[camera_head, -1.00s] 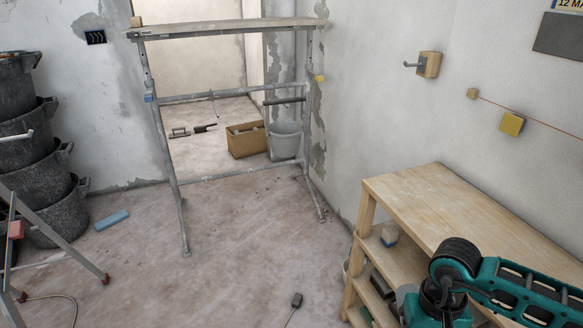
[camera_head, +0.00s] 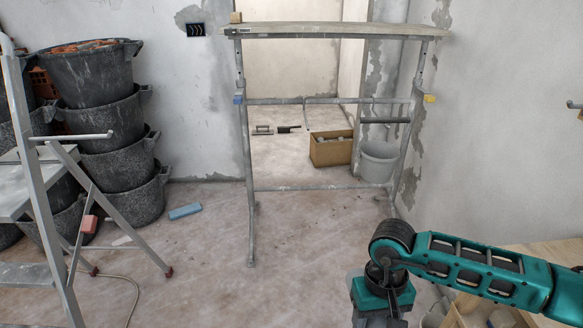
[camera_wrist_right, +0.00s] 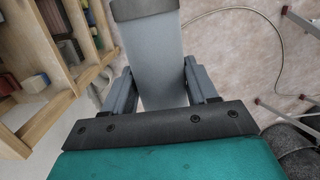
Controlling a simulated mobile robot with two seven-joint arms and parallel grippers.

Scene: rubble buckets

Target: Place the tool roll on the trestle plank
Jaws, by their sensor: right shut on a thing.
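The trestle plank (camera_head: 335,30) lies across the top of a grey metal trestle frame (camera_head: 248,170), in front of a doorway. A small wooden block (camera_head: 236,17) sits at its left end. My right gripper (camera_wrist_right: 162,88) is shut on a long grey-blue thing with a dark band, which looks like the tool roll (camera_wrist_right: 152,50). The roll sticks out beyond the fingers in the right wrist view. In the head view my right arm is at the lower right, well below and short of the plank; its fingers and the roll are hidden there. My left gripper is not in view.
A stepladder (camera_head: 40,170) and stacked black buckets (camera_head: 125,150) stand at left. A blue block (camera_head: 185,211) lies on the floor. A wooden shelf unit (camera_head: 545,255) is at lower right. A cardboard box (camera_head: 330,152) and grey bucket (camera_head: 378,163) stand behind the trestle. Floor before the trestle looks clear.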

